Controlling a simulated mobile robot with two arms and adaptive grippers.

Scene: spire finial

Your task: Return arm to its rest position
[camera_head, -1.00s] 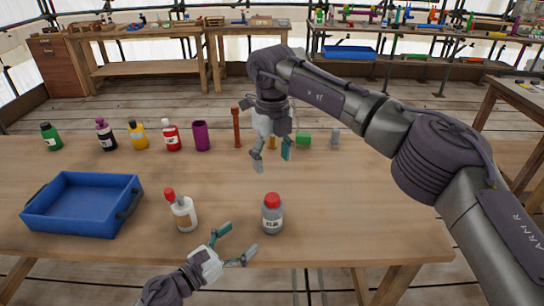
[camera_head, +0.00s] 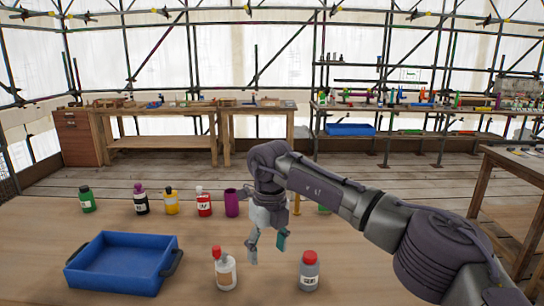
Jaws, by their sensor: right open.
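My right arm comes in from the right, and its gripper (camera_head: 267,247) hangs fingers down over the table (camera_head: 190,238). The fingers are apart with nothing between them. Below it on the table stand a white bottle with a red cap (camera_head: 225,270) and a grey bottle with a red cap (camera_head: 309,272), both upright and apart from the fingers. My left gripper is outside the view.
A blue tray (camera_head: 122,250) lies at the left. A green bottle (camera_head: 87,200), a dark bottle (camera_head: 141,201), a yellow bottle (camera_head: 171,202), a red bottle (camera_head: 204,203) and a purple cup (camera_head: 232,203) stand along the back. My arm hides things behind it.

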